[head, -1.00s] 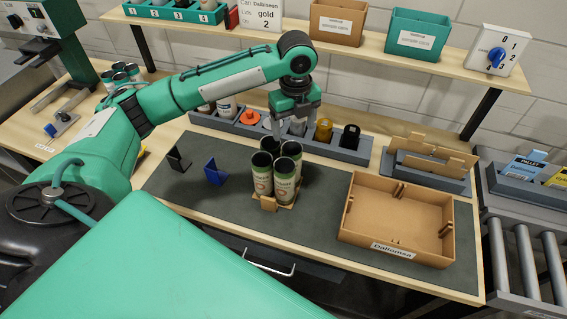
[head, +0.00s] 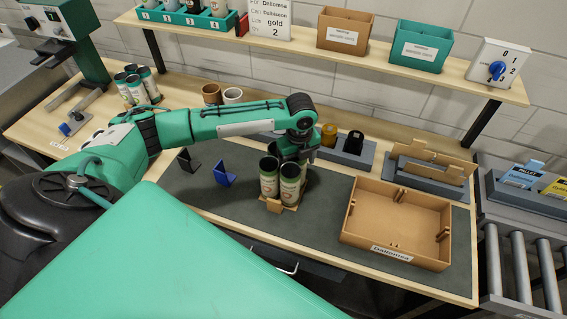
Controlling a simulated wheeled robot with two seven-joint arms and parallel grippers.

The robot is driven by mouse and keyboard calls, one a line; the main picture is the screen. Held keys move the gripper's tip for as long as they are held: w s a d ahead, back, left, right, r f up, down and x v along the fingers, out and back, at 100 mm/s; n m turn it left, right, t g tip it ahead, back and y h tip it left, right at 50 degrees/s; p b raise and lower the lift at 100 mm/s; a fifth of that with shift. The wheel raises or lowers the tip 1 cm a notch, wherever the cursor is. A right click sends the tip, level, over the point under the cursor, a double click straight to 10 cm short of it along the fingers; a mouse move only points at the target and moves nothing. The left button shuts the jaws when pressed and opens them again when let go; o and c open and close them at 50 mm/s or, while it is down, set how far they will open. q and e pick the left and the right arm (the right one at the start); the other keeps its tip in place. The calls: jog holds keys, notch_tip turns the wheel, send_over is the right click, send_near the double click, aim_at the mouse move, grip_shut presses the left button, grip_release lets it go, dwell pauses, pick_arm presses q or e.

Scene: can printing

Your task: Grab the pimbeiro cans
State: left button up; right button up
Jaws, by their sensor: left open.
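Several green-and-cream cans (head: 289,188) stand upright, close together, in a small cardboard holder (head: 274,206) on the dark mat. Their label text is too small to read as pimbeiro. My left gripper (head: 303,160) points down right behind the cans, at their upper right. It is open, and its fingertips are partly hidden behind the can tops. I cannot tell whether it touches a can. More cans (head: 137,92) stand upright in a group on the wooden table at the far left. My right gripper is not in view.
An open cardboard box (head: 398,225) labelled Dallonsa stands right of the cans. A grey holder (head: 340,152) with amber and black items lies behind the gripper. Blue (head: 223,172) and black (head: 188,160) brackets stand left on the mat. A shelf (head: 330,58) overhangs the back.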

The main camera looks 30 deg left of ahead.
pick_arm(q)
jog(key=c, duration=1.1)
